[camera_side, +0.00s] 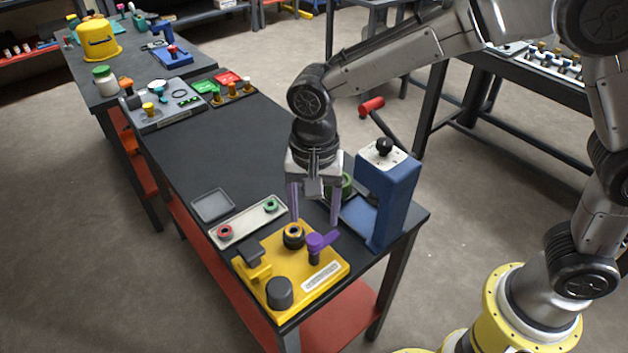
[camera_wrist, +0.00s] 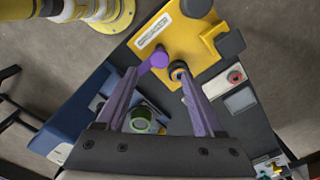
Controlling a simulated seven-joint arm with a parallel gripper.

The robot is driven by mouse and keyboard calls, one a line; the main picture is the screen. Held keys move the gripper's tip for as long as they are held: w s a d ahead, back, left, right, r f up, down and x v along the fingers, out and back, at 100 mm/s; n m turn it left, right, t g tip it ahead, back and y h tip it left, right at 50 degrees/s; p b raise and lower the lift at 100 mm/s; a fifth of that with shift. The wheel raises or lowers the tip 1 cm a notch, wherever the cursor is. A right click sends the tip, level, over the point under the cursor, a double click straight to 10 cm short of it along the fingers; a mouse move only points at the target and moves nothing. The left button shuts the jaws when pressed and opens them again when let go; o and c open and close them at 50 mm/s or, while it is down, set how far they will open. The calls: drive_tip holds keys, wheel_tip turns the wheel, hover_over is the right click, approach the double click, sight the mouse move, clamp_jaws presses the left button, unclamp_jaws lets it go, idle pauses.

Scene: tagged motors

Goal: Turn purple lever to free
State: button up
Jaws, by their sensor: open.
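The purple lever (camera_side: 318,243) stands on a yellow plate (camera_side: 262,292) at the near end of the dark table. Its arm points right in the side view. In the wrist view the lever (camera_wrist: 159,59) lies just beyond the tip of my gripper's left finger. My gripper (camera_side: 314,222) points down with its two purple fingers apart and empty, above the far edge of the plate. In the wrist view my gripper (camera_wrist: 160,72) spans the gap between the lever and a black knob with an orange ring (camera_wrist: 179,72). I cannot tell whether a finger touches the lever.
A black cylinder (camera_side: 279,293) stands on the plate. The table's middle (camera_side: 215,150) is clear.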

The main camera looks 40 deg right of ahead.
sight(315, 236)
wheel_tip(315, 236, up, 8)
drive_tip(key=shift+f, duration=0.2)
drive_tip(key=s+d+r+m+t, duration=0.1)
drive_tip(key=s+d+r+t, duration=0.15)
drive_tip(key=d+r, duration=0.35)
drive_tip(key=s+d+r+m+t, duration=0.1)
drive_tip(key=s+d+r, duration=0.2)
drive_tip(key=d, duration=0.5)
drive_tip(key=s+d+f+n+t, duration=0.1)
drive_tip(key=s+d+f+n, duration=0.2)
drive_tip(key=s+n, duration=0.2)
drive_tip(key=s+d+f+n+t, duration=0.1)
drive_tip(key=s+d+f+n, duration=0.2)
drive_tip(key=s+n, duration=0.3)
drive_tip(key=shift+s+d, duration=0.75)
drive_tip(key=shift+s, duration=0.05)
